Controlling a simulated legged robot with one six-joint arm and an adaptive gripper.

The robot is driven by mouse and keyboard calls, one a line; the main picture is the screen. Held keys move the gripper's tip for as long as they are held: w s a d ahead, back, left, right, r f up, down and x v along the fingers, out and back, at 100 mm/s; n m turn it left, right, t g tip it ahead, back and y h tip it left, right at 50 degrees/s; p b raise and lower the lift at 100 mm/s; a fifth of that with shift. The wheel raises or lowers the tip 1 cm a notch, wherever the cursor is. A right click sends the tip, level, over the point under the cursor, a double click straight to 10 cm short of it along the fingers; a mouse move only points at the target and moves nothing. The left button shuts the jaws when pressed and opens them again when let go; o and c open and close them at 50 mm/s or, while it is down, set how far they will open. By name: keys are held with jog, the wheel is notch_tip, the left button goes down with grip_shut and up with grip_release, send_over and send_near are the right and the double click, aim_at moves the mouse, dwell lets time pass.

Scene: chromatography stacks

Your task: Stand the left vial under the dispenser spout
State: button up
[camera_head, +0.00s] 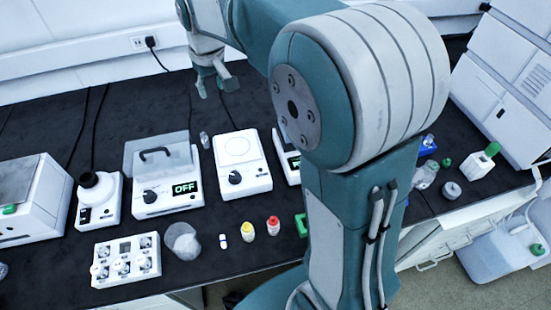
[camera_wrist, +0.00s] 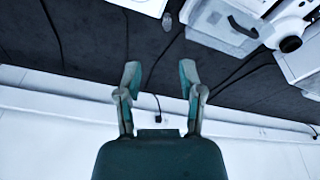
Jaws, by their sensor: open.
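My gripper (camera_head: 216,90) is open and empty above the back of the bench; in the wrist view (camera_wrist: 160,75) its two fingers are apart with nothing between them. A small clear vial-like piece (camera_head: 204,140) is at the back, between two white instruments, below my gripper in the picture. It also shows in the wrist view (camera_wrist: 167,21), beyond the fingertips. Near the front edge are a small white-and-blue container (camera_head: 223,241), a yellow-capped bottle (camera_head: 247,231) and a red-capped bottle (camera_head: 273,226). I cannot clearly identify a dispenser spout; my arm hides the bench's middle right.
A lidded white instrument (camera_head: 168,190) reads OFF, beside a white plate instrument (camera_head: 242,165). A clear beaker (camera_head: 182,241) and a white block with several wells (camera_head: 126,261) are at the front. Black cables cross the back. A white green-topped device (camera_head: 480,162) stands right.

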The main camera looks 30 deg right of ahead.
jog(key=s+d+r+m+t, duration=0.1)
jog(key=s+d+m+t, duration=0.1)
jog(key=s, duration=2.3)
jog(key=shift+s+d+m+t, duration=0.25)
jog(key=shift+d+m+t, duration=0.05)
jog(key=shift+d+t, duration=0.35)
jog(key=o, duration=0.4)
jog(key=shift+s+f, duration=0.15)
jog(key=shift+s, duration=0.15)
jog(key=g, duration=0.4)
send_over(203, 134)
jog(key=s, duration=0.1)
notch_tip(203, 134, down, 19)
jog(key=f, duration=0.6)
jog(key=shift+w+d, duration=0.2)
jog(key=shift+w, duration=0.1)
jog(key=f, duration=0.5)
jog(key=shift+w+a+f, duration=0.15)
jog(key=shift+w+a, duration=0.1)
jog(key=shift+a, duration=0.05)
jog(key=shift+c, duration=0.4)
